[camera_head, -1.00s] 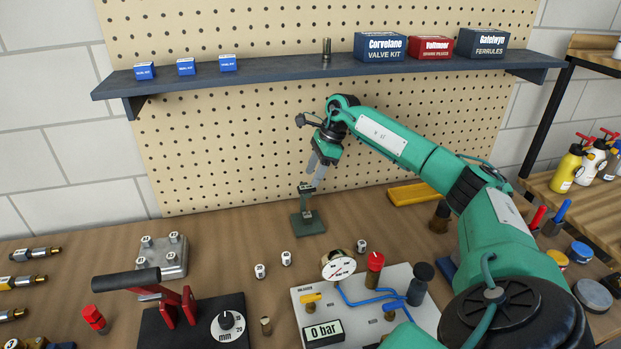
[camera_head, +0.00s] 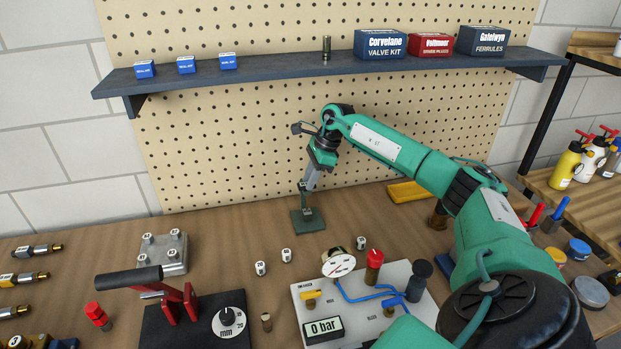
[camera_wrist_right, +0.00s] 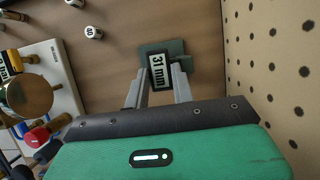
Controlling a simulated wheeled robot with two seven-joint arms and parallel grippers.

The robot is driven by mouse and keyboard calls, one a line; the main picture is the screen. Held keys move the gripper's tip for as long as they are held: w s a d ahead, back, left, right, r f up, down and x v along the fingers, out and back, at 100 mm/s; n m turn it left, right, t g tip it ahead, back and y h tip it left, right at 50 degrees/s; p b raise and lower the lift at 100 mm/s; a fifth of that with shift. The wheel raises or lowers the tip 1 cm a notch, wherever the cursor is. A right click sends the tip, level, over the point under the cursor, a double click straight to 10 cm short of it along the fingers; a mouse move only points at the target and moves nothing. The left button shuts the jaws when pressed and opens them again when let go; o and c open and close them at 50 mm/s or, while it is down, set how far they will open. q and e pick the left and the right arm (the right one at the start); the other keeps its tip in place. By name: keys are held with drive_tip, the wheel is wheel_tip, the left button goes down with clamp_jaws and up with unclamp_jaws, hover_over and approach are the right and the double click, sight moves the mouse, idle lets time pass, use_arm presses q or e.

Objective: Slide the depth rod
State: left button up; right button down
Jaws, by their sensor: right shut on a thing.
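The depth gauge has a green base (camera_head: 309,225) standing on the bench in front of the pegboard, with a short upright part (camera_head: 306,203) above it. In the right wrist view its display (camera_wrist_right: 161,73) reads 31 mm, and the base (camera_wrist_right: 176,47) shows behind it. My right gripper (camera_head: 304,187) comes down from above, tilted, at the top of the upright part. Its fingers lie either side of the display in the wrist view and are shut on the gauge's upper part. The rod itself is mostly hidden. My left gripper is not in view.
Several small white numbered blocks (camera_head: 286,255) lie in front of the gauge. A pressure panel (camera_head: 405,275) reading 0 bar and a red-levered press (camera_head: 190,305) stand nearer. A yellow tray (camera_head: 408,191) lies to the right. The pegboard (camera_head: 230,150) is close behind.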

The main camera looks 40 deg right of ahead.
wheel_tip(320, 180, up, 3)
drive_tip(key=shift+f, duration=0.15)
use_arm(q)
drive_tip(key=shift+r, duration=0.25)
use_arm(e)
drive_tip(key=c, duration=1.2)
unclamp_jaws()
drive_tip(key=shift+o, duration=0.2)
drive_tip(key=shift+d, duration=0.1)
use_arm(q)
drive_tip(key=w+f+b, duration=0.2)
drive_tip(key=b, duration=0.1)
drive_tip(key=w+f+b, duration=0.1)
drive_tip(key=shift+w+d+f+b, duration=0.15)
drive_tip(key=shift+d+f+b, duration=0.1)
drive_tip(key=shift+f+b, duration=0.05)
use_arm(e)
drive_tip(key=s+d+r, duration=0.2)
drive_tip(key=s+d, duration=0.1)
drive_tip(key=d, duration=0.3)
drive_tip(key=s+d+r, duration=0.2)
drive_tip(key=s+d, duration=0.1)
drive_tip(key=d, duration=0.3)
drive_tip(key=shift+s+r, duration=0.25)
drive_tip(key=shift+s, duration=0.1)
